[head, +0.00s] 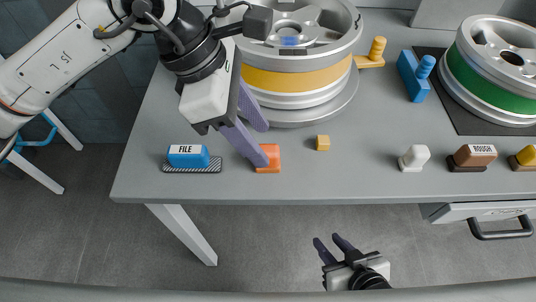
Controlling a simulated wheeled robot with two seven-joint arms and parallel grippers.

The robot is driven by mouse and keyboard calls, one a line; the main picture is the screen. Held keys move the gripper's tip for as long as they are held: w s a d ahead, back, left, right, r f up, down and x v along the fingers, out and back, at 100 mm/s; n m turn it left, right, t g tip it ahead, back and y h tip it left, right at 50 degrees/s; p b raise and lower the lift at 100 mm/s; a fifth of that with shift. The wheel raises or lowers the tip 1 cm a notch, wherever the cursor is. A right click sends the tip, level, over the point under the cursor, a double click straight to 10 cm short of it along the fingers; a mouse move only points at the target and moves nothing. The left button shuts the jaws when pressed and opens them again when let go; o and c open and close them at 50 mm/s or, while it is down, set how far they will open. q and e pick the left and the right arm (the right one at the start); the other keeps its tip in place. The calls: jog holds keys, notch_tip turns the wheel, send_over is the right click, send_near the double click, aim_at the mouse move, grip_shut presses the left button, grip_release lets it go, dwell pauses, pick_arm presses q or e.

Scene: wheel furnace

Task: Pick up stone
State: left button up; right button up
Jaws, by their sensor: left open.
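No object is labelled stone, so I cannot tell which one it is. An orange block (268,158) stands near the table's front edge. My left gripper (264,146) is open, with purple fingers. One fingertip overlaps the orange block's left side in the picture; I cannot tell whether they touch. The other finger is behind it, beside the wheel. A blue block marked FILE (188,156) sits to the left on a textured base. My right gripper (328,240) is open and empty, below the table's front edge in the picture.
A wheel with a yellow band (300,78) stands behind the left gripper. A green-banded wheel (490,80) is at the right. A blue clamp (414,75), white knob (414,158), brown block marked ROUGH (472,157) and yellow block (525,157) are also on the table (365,180).

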aim_at(266, 148)
pick_arm(q)
jog(key=x, duration=0.5)
jog(key=shift+w+f, duration=0.1)
jog(key=shift+f, duration=0.05)
jog(key=shift+c, duration=0.2)
grip_shut()
